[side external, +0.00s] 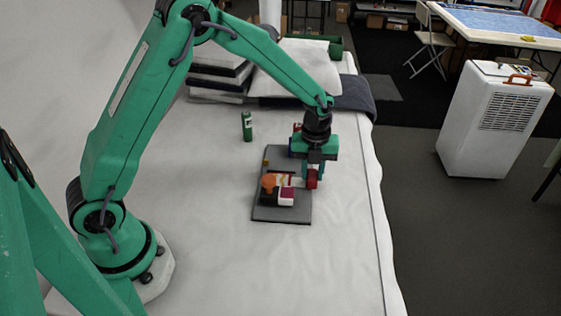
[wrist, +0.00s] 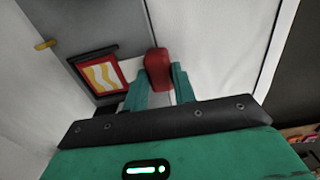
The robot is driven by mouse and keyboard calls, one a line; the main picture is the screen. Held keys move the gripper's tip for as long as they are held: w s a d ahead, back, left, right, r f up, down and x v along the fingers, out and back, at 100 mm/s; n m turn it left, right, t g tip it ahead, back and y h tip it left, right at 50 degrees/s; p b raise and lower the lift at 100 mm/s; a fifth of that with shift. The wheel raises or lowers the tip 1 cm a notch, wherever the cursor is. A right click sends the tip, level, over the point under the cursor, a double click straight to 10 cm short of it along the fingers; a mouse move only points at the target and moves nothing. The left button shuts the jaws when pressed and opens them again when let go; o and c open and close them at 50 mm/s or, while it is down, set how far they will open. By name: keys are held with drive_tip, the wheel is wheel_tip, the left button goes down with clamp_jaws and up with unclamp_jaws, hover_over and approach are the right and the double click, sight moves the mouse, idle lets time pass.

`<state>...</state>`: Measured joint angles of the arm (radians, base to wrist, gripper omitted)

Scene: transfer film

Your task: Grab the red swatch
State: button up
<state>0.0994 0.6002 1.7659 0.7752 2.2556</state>
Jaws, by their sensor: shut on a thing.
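My gripper (side external: 310,182) points down over the right side of a dark grey board on the white table. It is shut on a red, rounded block, which I take as the red swatch (side external: 312,176). In the wrist view the red swatch (wrist: 158,66) stands out between the two green fingers of my gripper (wrist: 160,86). Its lower part is hidden by the fingers. Whether it touches the board or hangs just above it, I cannot tell.
The grey board (side external: 285,214) holds a small orange-topped piece (side external: 269,181) and a white-and-magenta block (side external: 286,197). A red-edged patterned panel (wrist: 101,74) lies left of the fingers. A green cylinder (side external: 247,126) stands behind left. The table front is clear.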

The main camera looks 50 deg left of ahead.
wheel_tip(320, 180, up, 10)
idle(0.9)
drive_tip(key=shift+d, duration=0.1)
idle(0.4)
